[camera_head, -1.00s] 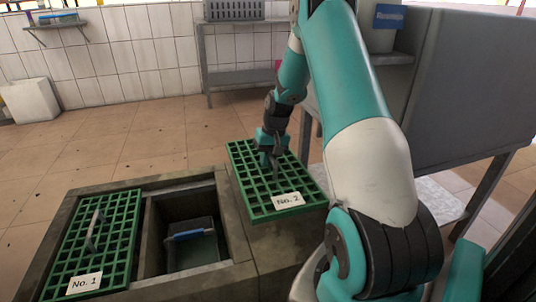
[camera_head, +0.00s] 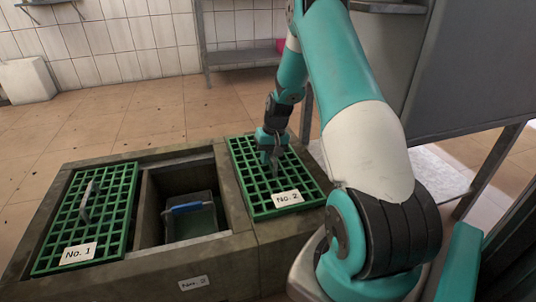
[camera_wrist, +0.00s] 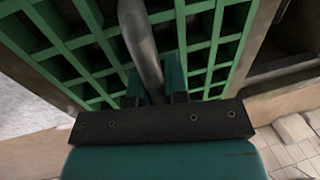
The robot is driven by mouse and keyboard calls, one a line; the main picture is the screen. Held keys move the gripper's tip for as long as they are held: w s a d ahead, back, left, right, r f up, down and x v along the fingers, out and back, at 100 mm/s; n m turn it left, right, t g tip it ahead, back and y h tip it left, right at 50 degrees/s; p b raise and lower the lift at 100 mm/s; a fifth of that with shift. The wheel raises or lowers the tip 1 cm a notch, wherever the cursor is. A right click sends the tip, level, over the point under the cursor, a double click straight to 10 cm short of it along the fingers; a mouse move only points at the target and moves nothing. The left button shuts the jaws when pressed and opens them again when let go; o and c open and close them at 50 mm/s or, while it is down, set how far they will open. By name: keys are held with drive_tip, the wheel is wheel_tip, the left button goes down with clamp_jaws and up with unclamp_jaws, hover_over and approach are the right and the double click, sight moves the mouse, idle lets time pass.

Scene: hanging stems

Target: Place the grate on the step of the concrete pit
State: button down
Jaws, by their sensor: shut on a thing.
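A green grate labelled No. 2 (camera_head: 262,197) lies at or just over the concrete ledge to the right of the pit opening; I cannot tell whether it touches. My gripper (camera_head: 273,160) is shut on its grey bar handle (camera_wrist: 140,45), which runs between the fingers in the wrist view. The green bars (camera_wrist: 205,55) show under the fingers. The concrete pit (camera_head: 228,243) has an open bay with a step around its inside edge. A second green grate, No. 1 (camera_head: 120,215), covers the left bay, with its own grey handle.
Inside the open bay is a dark bin with a blue handle (camera_head: 187,208). A small label (camera_head: 193,283) is on the pit's front face. A grey metal cabinet (camera_head: 460,80) and a table stand at the right.

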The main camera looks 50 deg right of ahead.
drive_tip(key=c, duration=1.1)
unclamp_jaws()
drive_tip(key=shift+f, duration=0.1)
wheel_tip(320, 180, up, 8)
drive_tip(key=d+p, duration=0.1)
drive_tip(key=p, duration=0.4)
drive_tip(key=a+r+n+y, duration=0.1)
drive_tip(key=a+r+n, duration=0.2)
drive_tip(key=a+r, duration=0.5)
drive_tip(key=a+r+n, duration=0.2)
drive_tip(key=a+r, duration=0.3)
drive_tip(key=a, duration=0.8)
drive_tip(key=s+a+r+n, duration=0.2)
drive_tip(key=s+a, duration=0.4)
drive_tip(key=s, duration=0.1)
drive_tip(key=s+a+r+n+y, duration=0.1)
drive_tip(key=s+a+r+n, duration=0.2)
drive_tip(key=s+a, duration=0.3)
drive_tip(key=s+a+r+n+g, duration=0.1)
drive_tip(key=s+a+r+n, duration=0.1)
drive_tip(key=s+a, duration=0.5)
drive_tip(key=shift+s+r+n+b, duration=0.2)
drive_tip(key=shift+s+n, duration=0.1)
drive_tip(key=shift+s, duration=0.25)
drive_tip(key=shift+s+r+n+b, duration=0.15)
drive_tip(key=shift+s+n, duration=0.15)
drive_tip(key=shift+s, duration=0.2)
